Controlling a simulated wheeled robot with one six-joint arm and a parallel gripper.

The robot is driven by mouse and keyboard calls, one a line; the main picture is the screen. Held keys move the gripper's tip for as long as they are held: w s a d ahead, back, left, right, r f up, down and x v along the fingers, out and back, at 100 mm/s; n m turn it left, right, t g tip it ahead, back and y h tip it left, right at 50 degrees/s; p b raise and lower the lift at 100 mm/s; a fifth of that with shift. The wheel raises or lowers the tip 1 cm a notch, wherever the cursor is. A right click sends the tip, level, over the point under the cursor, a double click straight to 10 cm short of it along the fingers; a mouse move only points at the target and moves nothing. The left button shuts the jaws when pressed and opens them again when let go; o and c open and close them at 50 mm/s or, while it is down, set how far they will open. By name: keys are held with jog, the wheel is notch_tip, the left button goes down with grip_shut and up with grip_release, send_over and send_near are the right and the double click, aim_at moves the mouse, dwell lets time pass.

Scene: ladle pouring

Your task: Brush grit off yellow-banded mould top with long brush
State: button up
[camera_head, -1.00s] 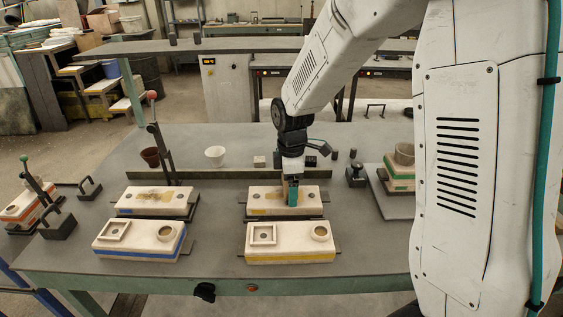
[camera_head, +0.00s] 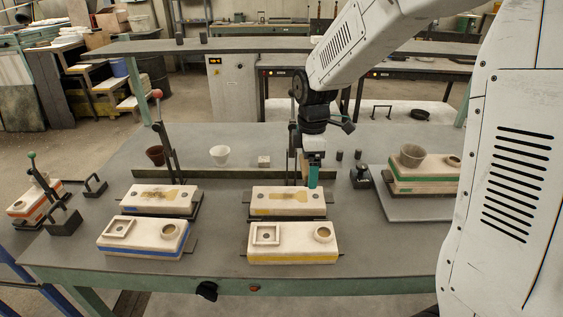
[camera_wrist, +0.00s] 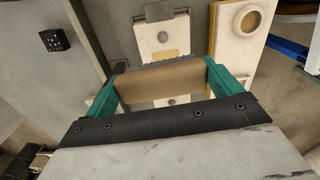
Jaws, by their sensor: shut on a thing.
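The yellow-banded mould shows as two pale blocks in the head view. The rear block (camera_head: 262,198) has brown patches on its top. The front block (camera_head: 292,242) carries a square frame and a round cup. My gripper (camera_head: 313,176) is just above the rear block's back right corner; whether anything touches is unclear. In the wrist view, its teal fingers are shut on the brush, whose tan wooden body (camera_wrist: 160,85) spans between them with a dark, ragged edge beyond. Part of a pale block (camera_wrist: 163,22) shows past the brush. The brush is hard to make out in the head view.
A blue-banded mould (camera_head: 143,237) lies left and a green-banded one (camera_head: 420,184) right. Upright dark levers stand behind the rear blocks, one with a red knob (camera_head: 157,93). The table's front strip is clear.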

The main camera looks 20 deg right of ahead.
jog(key=shift+r, duration=0.95)
jog(key=shift+m, duration=0.3)
